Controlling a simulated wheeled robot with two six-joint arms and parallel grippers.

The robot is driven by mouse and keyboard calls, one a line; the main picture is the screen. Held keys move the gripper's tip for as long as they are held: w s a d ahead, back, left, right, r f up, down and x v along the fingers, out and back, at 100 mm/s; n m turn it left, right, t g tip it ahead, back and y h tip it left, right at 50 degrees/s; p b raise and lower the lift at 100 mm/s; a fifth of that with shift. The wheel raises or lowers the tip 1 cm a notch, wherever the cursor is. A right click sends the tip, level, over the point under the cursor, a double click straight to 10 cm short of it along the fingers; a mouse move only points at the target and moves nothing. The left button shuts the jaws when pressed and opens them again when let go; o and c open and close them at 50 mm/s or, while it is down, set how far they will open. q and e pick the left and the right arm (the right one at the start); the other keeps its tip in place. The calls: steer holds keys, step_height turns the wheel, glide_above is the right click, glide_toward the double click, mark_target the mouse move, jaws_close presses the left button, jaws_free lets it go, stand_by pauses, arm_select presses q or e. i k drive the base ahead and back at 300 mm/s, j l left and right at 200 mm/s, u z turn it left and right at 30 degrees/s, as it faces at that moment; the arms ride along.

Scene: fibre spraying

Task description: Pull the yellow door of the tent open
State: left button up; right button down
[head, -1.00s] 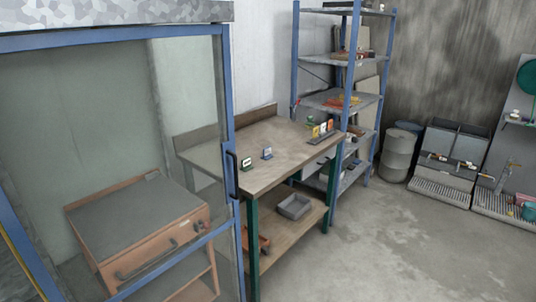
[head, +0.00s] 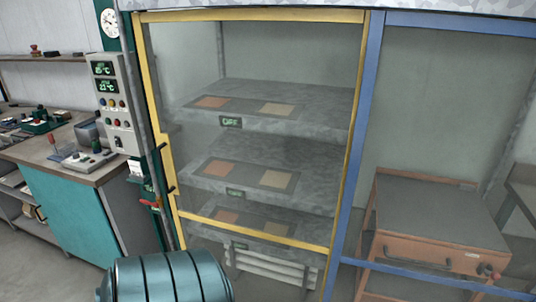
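The yellow door (head: 167,150) of the tent stands in the middle of the head view, a yellow frame around a clear panel. It looks shut. A small dark handle (head: 171,189) sits on its left upright. Behind the panel are several grey shelves (head: 280,121) with orange and tan squares on them. The blue frame (head: 359,130) of the tent adjoins the door on the right. Neither of my grippers is in view.
A teal ribbed drum (head: 170,280) stands in front of the door's lower left. A control box (head: 117,105) with displays is left of the door, beside a teal workbench (head: 75,215). An orange cart (head: 435,225) shows behind the blue-framed panel.

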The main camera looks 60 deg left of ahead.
mark_target(348, 16)
steer(key=u, duration=2.15)
